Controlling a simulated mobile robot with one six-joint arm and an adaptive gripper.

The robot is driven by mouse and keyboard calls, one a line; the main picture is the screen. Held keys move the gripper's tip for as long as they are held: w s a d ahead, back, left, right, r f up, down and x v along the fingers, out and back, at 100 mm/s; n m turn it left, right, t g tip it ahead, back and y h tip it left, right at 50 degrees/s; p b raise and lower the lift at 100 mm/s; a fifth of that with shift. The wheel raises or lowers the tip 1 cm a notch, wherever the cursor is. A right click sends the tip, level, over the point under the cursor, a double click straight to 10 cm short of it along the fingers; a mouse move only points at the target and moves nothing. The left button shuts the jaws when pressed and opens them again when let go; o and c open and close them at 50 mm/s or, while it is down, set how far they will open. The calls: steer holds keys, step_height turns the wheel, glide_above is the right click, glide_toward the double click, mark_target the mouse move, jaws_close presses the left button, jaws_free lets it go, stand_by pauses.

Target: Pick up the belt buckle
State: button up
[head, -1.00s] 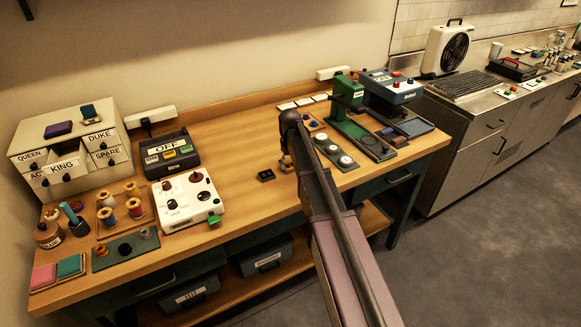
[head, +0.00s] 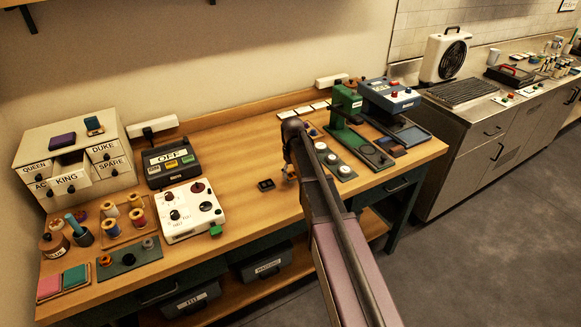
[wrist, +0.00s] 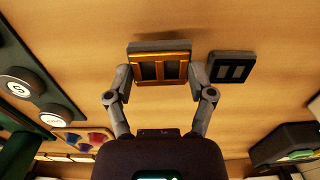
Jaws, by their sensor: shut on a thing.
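A brass-coloured belt buckle with two dark openings and a grey edge shows in the wrist view (wrist: 160,67). The two fingers of my gripper (wrist: 160,78) are shut on its left and right sides. I cannot tell whether it touches the table or is just above it. A similar dark buckle (wrist: 232,67) lies on the table to its right, apart from it. That dark buckle also shows in the head view (head: 266,184). In the head view my gripper (head: 290,173) is low over the table, right of the dark buckle, and my arm mostly hides the held one.
A green board with several pale discs (head: 336,160) is right of my gripper, with a green press (head: 345,110) behind. A white control box (head: 189,211) and a dark box marked OFF (head: 171,162) stand left. Bare wooden tabletop (head: 235,150) lies between.

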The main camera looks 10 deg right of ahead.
steer(key=s, duration=0.8)
steer(key=s+d+r+p, duration=0.1)
steer(key=s, duration=0.3)
steer(key=shift+s, duration=0.15)
steer(key=shift+s, duration=0.15)
stand_by(0.4)
